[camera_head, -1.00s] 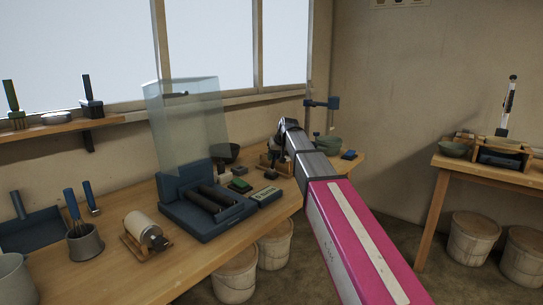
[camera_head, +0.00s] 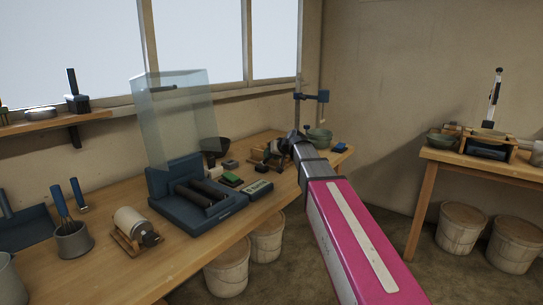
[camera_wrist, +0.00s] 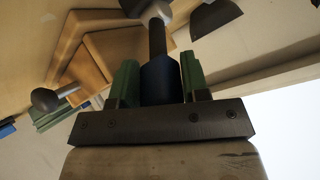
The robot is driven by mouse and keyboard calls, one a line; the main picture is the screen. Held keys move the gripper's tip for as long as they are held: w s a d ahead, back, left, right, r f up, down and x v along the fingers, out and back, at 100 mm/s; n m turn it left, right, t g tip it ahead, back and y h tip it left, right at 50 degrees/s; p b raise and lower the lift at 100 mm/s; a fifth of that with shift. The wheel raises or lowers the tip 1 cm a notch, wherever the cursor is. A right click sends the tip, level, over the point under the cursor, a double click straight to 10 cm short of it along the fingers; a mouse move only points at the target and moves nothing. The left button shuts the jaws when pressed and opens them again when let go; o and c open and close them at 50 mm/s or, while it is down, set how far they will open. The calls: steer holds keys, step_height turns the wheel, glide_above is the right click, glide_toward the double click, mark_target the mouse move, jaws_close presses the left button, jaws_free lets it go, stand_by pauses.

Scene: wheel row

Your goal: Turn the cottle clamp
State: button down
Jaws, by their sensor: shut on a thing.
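In the wrist view my gripper (camera_wrist: 159,78) has a green finger on each side of a blue cylindrical handle (camera_wrist: 158,88), and it is shut on it. A dark rod runs from this handle to a pale rounded part; I take this to be the handle of the cottle clamp. Wooden boards (camera_wrist: 90,52) lie beyond it at the left. In the head view my forearm reaches to the small wooden assembly (camera_head: 262,158) on the bench; the fingers and the handle are too small or hidden there to make out.
On the bench (camera_head: 180,247) a blue press (camera_head: 195,208) with a clear guard stands left of my arm. A green block (camera_head: 231,179) and a grey-green box (camera_head: 257,188) lie close by. A bowl (camera_head: 320,137) and a blue-armed stand (camera_head: 310,97) are behind my arm. Buckets (camera_head: 227,270) stand below.

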steer(key=c, duration=0.6)
jaws_free()
steer(key=v, duration=1.1)
steer(key=shift+f, duration=0.1)
